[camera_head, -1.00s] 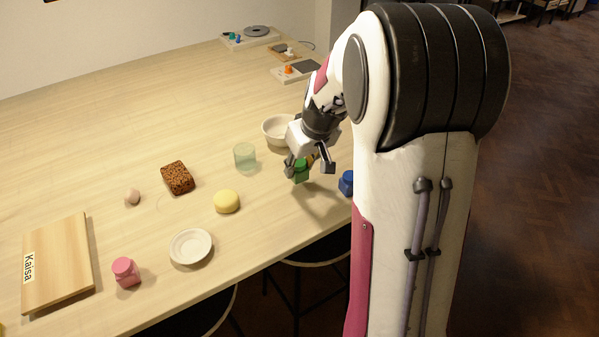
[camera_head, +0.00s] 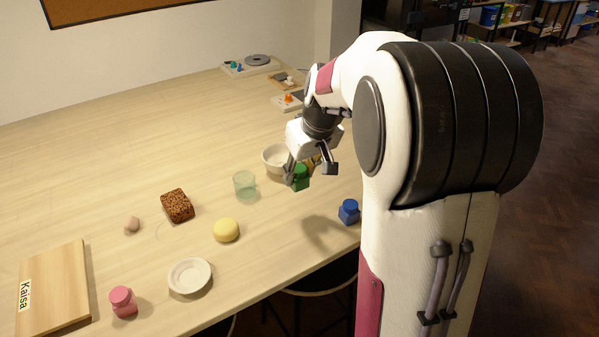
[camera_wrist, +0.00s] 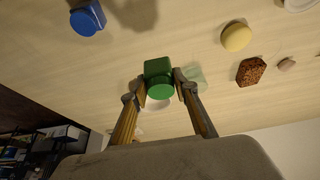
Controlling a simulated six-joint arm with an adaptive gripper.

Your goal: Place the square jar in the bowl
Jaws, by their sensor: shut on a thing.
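A square green jar (camera_head: 300,179) is held upright between the fingers of my gripper (camera_head: 309,173), above the table. In the wrist view the green jar (camera_wrist: 158,77) sits between both fingertips, its lid towards the camera. A white bowl (camera_head: 270,165) stands on the table just behind the gripper, partly hidden by it. In the wrist view the bowl (camera_wrist: 158,105) shows only in part beyond the jar. A blue square jar (camera_head: 349,212) and a pink jar (camera_head: 123,303) stand on the table, apart from the gripper.
A greenish glass (camera_head: 245,188) stands left of the gripper, close to the bowl. A yellow round thing (camera_head: 227,230), a brown speckled block (camera_head: 177,206), a shallow white dish (camera_head: 190,275) and a wooden board (camera_head: 55,288) lie further left.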

